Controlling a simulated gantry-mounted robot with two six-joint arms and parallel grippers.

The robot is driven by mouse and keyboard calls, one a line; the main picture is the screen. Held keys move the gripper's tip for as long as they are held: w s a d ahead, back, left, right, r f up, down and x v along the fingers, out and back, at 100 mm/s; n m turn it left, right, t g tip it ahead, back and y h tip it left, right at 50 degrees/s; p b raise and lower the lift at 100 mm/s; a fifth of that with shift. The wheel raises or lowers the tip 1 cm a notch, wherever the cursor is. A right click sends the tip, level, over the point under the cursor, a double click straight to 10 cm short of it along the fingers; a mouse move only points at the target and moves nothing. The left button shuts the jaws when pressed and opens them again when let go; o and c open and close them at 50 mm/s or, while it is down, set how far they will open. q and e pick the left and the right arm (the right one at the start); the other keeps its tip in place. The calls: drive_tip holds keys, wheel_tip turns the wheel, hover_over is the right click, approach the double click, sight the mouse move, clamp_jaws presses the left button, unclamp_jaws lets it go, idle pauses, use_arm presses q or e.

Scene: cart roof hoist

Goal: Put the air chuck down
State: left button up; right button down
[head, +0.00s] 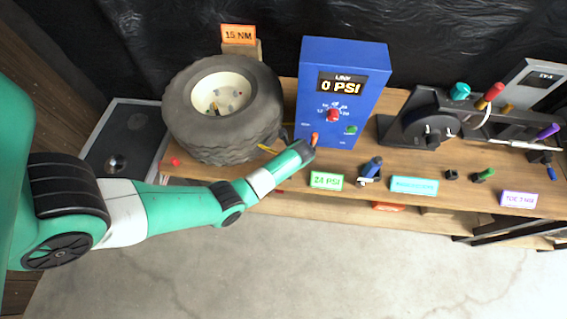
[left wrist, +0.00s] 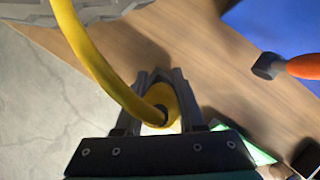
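The air chuck (left wrist: 160,98) shows in the left wrist view as a dark round fitting at the end of a curved yellow hose (left wrist: 95,58). It sits between the two fingers of my left gripper (left wrist: 162,90), which are closed around it. In the head view my left gripper (head: 306,150) is over the wooden bench, in front of the blue inflator box (head: 345,65), whose display reads 0 PSI. The chuck is hidden by the gripper there; a bit of yellow hose (head: 266,148) shows by the tyre. My right gripper is in neither view.
An orange-handled part (head: 314,138) is close to my gripper; a green 24 PSI label (head: 327,180) is at the bench's front edge. A blue-and-dark tool (head: 371,170) and other devices stand further right.

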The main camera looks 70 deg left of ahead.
use_arm(q)
drive_tip(key=shift+o, duration=1.1)
drive_tip(key=shift+s+d+f, duration=0.15)
drive_tip(key=shift+s+f, duration=0.1)
drive_tip(key=shift+f, duration=0.45)
drive_tip(key=shift+o, duration=0.2)
drive_tip(key=shift+r, duration=0.1)
drive_tip(key=a+p+v, duration=0.1)
drive_tip(key=p+v, duration=0.4)
drive_tip(key=v, duration=0.8)
drive_tip(key=shift+w+r+p, duration=0.25)
drive_tip(key=shift+r+p, duration=0.1)
drive_tip(key=shift+r, duration=0.1)
drive_tip(key=shift+d, duration=0.1)
